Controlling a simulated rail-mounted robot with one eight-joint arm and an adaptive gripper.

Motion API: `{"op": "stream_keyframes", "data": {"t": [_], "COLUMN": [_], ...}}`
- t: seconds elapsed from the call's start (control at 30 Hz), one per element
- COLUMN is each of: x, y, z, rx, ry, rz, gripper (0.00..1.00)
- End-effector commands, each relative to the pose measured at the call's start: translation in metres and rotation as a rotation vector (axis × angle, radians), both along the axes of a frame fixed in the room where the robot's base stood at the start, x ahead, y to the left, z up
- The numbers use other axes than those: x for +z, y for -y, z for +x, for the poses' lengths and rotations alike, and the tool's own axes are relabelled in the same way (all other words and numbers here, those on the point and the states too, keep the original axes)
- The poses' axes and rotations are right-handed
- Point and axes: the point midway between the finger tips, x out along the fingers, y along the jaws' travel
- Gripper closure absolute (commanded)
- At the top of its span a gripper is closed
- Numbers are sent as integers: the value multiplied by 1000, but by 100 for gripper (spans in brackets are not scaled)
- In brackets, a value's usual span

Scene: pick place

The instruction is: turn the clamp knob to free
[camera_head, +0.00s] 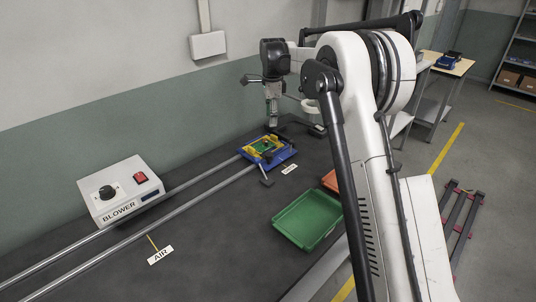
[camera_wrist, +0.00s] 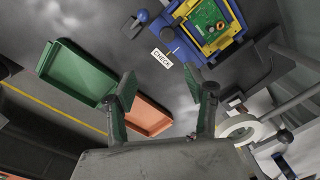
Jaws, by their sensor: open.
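A blue fixture (camera_head: 283,156) with yellow holders and a green circuit board (camera_head: 263,147) sits on the dark bench in the head view. It also shows at the top of the wrist view, with its blue frame (camera_wrist: 238,15) and the board (camera_wrist: 208,17). A small blue round part (camera_wrist: 167,34) on its near side may be the clamp knob, but its setting is too small to tell. My gripper (camera_head: 272,121) hangs above the fixture, apart from it. In the wrist view my gripper (camera_wrist: 167,90) has its two fingers spread with nothing between them.
A green tray (camera_head: 308,218) and an orange tray (camera_head: 330,180) stand at the bench's right side. A blower box (camera_head: 124,191) with a black knob stands left. Two rails (camera_head: 196,190) run along the bench to the fixture. A CHECK label (camera_wrist: 162,58) lies beside the fixture.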

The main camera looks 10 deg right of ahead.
Motion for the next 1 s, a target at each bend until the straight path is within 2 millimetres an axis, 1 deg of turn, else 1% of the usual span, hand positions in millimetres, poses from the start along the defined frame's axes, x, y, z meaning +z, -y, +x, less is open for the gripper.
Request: {"op": "stream_keyframes", "data": {"t": [0.03, 0.1, 0.2, 0.3, 0.47, 0.57, 0.67, 1.0], "x": [-12, -26, -41, -50, -59, -70, -86, -148], "y": [0, 0, 0, 0, 0, 0, 0, 0], "z": [9, 18, 26, 30, 32, 32, 32, 32], "rx": [-33, -77, -128, -159, -174, -174, -173, -172], "ry": [-13, -27, -45, -55, -60, -60, -60, -60], "rz": [2, 4, 5, 5, 5, 5, 5, 5], "gripper": [51, 51, 51, 51, 51, 51, 51, 51]}}
